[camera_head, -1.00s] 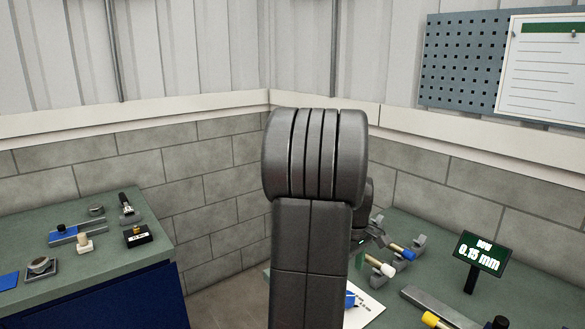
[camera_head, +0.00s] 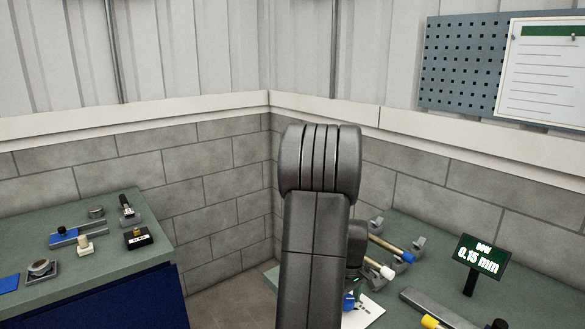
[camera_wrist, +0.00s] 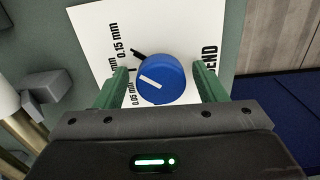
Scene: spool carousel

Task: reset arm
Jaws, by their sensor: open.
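My gripper (camera_wrist: 163,88) is open in the wrist view, its two green fingers on either side of a blue knob (camera_wrist: 163,80) with a white pointer line. I cannot tell whether the fingers touch the knob. In the head view my arm hides most of the card (camera_head: 372,312), and the knob (camera_head: 349,301) shows only in part. My fingers are hidden there.
A small display (camera_head: 482,262) reading "now 0.15 mm" stands on the right bench. Rods with a blue and a white end (camera_head: 396,247) lie in grey holders beside the arm. The left bench (camera_head: 110,265) carries several small parts. A gap with floor lies between the benches.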

